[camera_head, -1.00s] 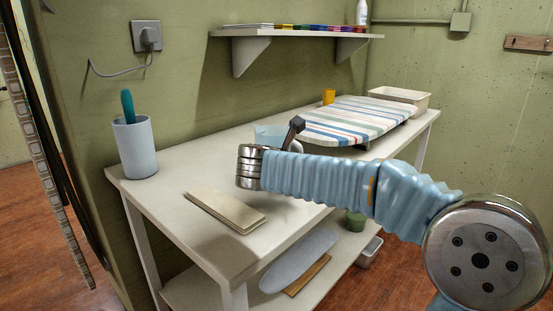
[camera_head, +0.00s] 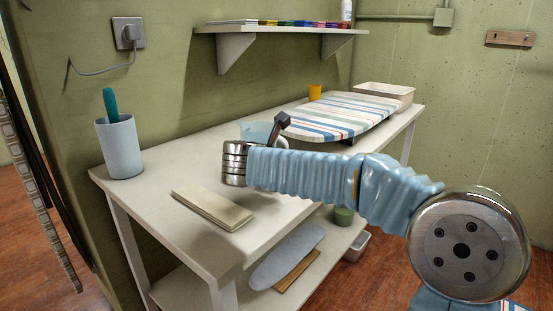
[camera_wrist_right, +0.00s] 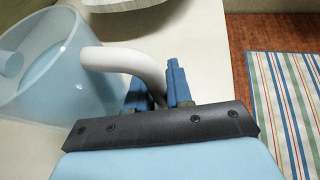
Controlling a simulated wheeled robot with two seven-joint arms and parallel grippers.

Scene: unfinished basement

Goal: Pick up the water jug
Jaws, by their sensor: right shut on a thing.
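The water jug is a translucent pale blue vessel (camera_head: 257,131) on the white table, mostly hidden behind my right arm in the head view. In the right wrist view the jug (camera_wrist_right: 45,75) fills the left side, and its white curved handle (camera_wrist_right: 125,62) runs between my fingers. My right gripper (camera_wrist_right: 158,82) has blue fingers, one on each side of the handle, and is shut on it. I cannot tell whether the jug's base touches the table. My left gripper is not in view.
A striped ironing board (camera_head: 345,115) lies behind the jug on the table (camera_head: 160,210). A yellow cup (camera_head: 314,92), a cream tray (camera_head: 385,94), a pale cup with a teal-handled item (camera_head: 119,147) and a flat beige block (camera_head: 212,207) also stand there. A shelf (camera_head: 280,29) hangs above.

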